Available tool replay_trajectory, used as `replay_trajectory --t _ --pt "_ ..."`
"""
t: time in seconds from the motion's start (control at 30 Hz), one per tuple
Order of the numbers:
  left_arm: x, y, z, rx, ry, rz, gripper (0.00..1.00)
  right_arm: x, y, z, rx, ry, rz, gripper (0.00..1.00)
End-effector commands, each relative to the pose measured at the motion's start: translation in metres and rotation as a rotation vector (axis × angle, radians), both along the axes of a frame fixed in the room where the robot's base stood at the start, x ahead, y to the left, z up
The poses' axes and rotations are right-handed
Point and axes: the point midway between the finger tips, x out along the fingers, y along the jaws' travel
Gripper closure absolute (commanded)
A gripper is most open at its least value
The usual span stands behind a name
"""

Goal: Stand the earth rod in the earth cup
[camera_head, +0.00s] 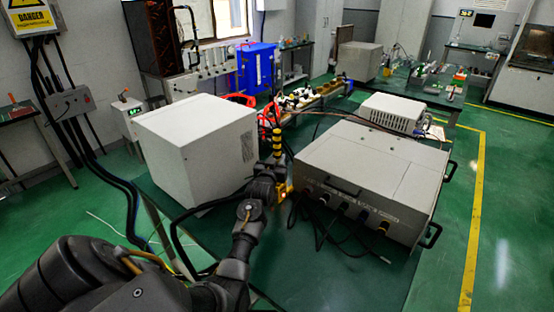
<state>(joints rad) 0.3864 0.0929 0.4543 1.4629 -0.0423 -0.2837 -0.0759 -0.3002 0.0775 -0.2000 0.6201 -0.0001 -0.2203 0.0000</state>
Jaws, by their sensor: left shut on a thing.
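The earth rod (277,143) has yellow and black bands and stands upright between the white box and the grey cabinet. My left gripper (274,168) is shut on the rod, and its fingers hide the part they hold. A small yellow-orange piece (284,189) shows just beside the gripper, low on its right. I cannot tell whether it is the earth cup, the rod's lower part or something else. The rod's lower end is hidden behind my gripper. My right gripper is out of view.
A white box (196,145) stands close on the left. A grey cabinet (372,177) with handles, knobs and black cables (325,222) stands close on the right. The dark green table top (290,270) is mostly bare in front. A bench with small parts (300,98) lies behind.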

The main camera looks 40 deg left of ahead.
Motion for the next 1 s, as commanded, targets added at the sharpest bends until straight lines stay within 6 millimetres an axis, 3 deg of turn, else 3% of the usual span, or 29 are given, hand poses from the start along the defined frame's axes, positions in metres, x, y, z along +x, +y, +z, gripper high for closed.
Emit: replay_trajectory --t 0.33,0.37,0.53,0.83,1.0 --pt "0.0 0.0 -0.001 0.001 -0.002 0.0 1.0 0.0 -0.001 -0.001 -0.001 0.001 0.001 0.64" --pt "0.0 0.0 -0.001 0.001 -0.002 0.0 0.71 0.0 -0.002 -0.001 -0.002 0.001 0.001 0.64" --pt "0.0 0.0 -0.001 0.001 -0.002 0.0 0.5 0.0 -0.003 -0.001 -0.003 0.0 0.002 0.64" --pt "-0.002 -0.001 -0.003 0.0 0.001 0.0 0.5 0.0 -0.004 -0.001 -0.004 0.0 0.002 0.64" --pt "-0.018 -0.008 -0.004 0.0 0.0 0.0 0.5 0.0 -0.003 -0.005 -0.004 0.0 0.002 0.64"
